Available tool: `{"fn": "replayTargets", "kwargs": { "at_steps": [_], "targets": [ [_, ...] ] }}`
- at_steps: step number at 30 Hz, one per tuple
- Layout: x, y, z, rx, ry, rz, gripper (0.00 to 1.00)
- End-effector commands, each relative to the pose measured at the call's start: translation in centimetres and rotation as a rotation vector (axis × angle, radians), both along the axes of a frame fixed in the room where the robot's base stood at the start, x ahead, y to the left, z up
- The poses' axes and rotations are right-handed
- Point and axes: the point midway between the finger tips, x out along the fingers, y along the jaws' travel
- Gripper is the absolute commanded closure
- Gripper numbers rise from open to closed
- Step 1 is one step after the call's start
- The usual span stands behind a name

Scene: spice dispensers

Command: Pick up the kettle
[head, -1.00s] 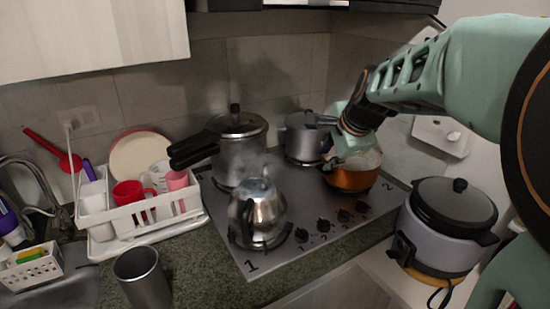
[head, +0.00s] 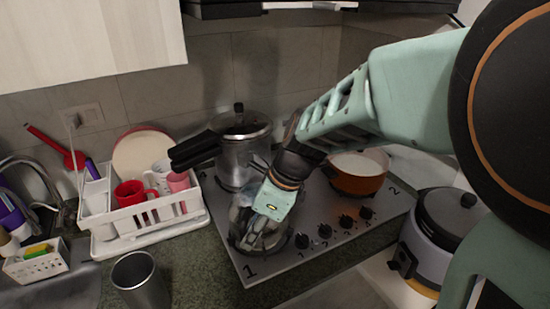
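The kettle (head: 238,214) is shiny metal and stands on the front left burner of the stove (head: 268,266). My gripper (head: 252,240) is in front of it in the head view and hides most of its body and top. Only the kettle's left side and a bit of its edge show. The gripper points down at the kettle. I cannot tell whether the fingers touch it or how far apart they are.
A pressure cooker (head: 240,160) stands behind the kettle, its black handle reaching left. An orange pot (head: 358,180) is on the right burner. A white dish rack (head: 140,220) with cups is to the left, a metal cup (head: 140,280) in front of it. A rice cooker (head: 440,235) stands right.

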Motion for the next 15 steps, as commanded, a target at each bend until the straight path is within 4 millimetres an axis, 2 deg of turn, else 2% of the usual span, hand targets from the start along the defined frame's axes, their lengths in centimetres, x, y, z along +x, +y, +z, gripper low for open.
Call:
{"fn": "replayTargets", "kwargs": {
  "at_steps": [9,15],
  "targets": [
    [-0.1,1.9,-4.1,-0.002,0.002,0.001,0.77],
    [0.0,2.1,-4.5,0.0,-0.001,0.001,0.77]
  ]
}}
